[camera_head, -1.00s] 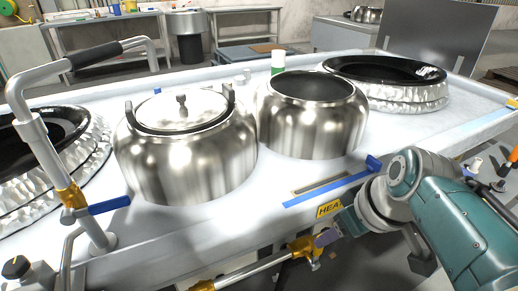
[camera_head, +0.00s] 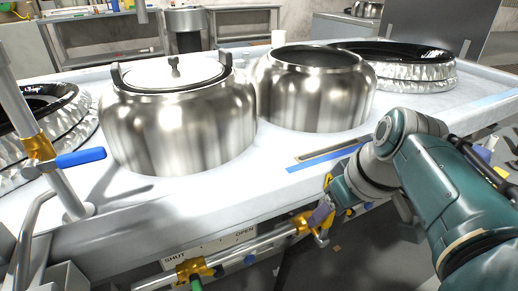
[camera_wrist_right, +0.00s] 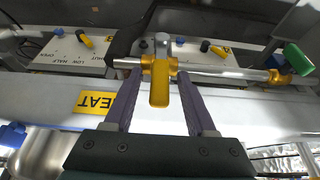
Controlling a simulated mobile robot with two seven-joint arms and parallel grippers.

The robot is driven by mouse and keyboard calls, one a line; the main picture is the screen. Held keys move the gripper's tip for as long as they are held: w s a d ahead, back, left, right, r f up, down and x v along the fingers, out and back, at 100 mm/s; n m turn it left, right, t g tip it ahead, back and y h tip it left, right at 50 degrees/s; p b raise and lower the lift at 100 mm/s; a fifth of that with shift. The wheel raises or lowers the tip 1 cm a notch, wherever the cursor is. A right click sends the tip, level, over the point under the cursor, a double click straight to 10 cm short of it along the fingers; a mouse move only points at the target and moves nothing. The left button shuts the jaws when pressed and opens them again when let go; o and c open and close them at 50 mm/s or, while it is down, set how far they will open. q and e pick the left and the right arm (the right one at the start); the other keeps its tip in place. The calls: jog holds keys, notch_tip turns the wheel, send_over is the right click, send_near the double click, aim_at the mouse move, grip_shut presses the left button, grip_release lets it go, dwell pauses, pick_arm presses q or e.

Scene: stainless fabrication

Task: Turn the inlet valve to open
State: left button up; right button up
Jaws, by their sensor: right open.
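A horizontal steel pipe (camera_head: 250,243) with brass fittings runs along the table's front. A yellow valve lever (camera_wrist_right: 160,84) shows on it in the right wrist view, pointing toward my gripper. My right gripper (camera_wrist_right: 161,74) is open, its two purple fingers on either side of that lever with gaps visible. In the head view the right gripper (camera_head: 322,213) is at the pipe's right end, and its fingers partly hide the valve. A green-handled valve (camera_head: 195,284) sits farther left on the pipe, cut by the frame. A plate marked SHUT and OPEN (camera_head: 210,249) is behind the pipe. My left gripper is out of view.
An upright pipe with a blue lever (camera_head: 80,158) stands at left. A lidded steel pot (camera_head: 180,125) and an open pot (camera_head: 315,95) stand on the table. Small yellow and orange knobs (camera_wrist_right: 85,40) are on panels near the pipe. The yellow HEAT label (camera_wrist_right: 105,103) is close by.

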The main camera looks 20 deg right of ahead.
jog(key=shift+c, duration=0.3)
grip_shut()
dwell(1.0)
